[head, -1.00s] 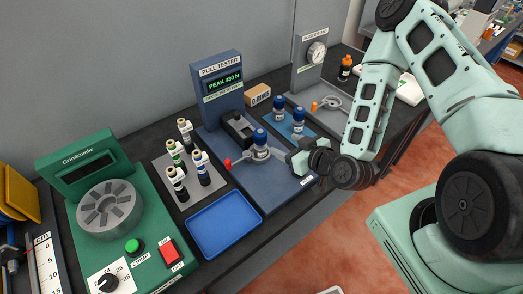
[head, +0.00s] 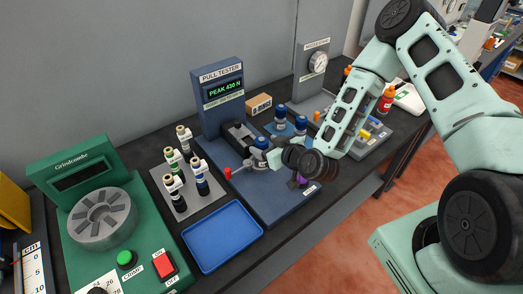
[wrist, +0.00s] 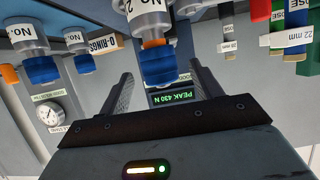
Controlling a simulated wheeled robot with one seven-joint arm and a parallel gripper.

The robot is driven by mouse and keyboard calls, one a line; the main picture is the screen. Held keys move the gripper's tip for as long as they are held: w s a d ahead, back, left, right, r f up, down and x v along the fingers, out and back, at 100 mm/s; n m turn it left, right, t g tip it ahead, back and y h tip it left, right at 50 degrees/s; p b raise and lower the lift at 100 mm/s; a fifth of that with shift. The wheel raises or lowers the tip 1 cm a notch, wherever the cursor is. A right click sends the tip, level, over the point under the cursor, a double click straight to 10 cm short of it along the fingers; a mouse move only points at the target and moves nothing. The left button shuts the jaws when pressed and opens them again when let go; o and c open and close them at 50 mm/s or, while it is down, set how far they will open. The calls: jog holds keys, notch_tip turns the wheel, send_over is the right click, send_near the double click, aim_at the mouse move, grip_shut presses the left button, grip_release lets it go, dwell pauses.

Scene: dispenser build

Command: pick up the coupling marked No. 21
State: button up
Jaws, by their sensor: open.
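A blue-capped coupling (head: 261,144) stands in the holder of the blue pull tester (head: 275,195). In the upside-down wrist view this coupling (wrist: 157,62) has an orange band and a white label starting "No. 2"; the rest is cut off by the frame edge. My gripper (head: 273,157) is open, close beside it on the right. In the wrist view my gripper (wrist: 160,85) has its two fingers either side of the coupling's blue cap, with gaps showing. Two more blue-capped couplings (head: 281,113) (head: 301,124) stand behind; their numbers are not readable.
A red-knobbed lever (head: 228,172) sticks out beside the coupling. A green Grindcombe machine (head: 70,165) stands far left. A gauge stand (head: 312,65) is behind.

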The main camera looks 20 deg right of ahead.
jog(key=shift+p+x, duration=0.35)
jog(key=shift+x, duration=1.05)
jog(key=shift+s, duration=0.1)
jog(key=shift+c, duration=0.4)
grip_shut()
jog(key=shift+r, duration=0.2)
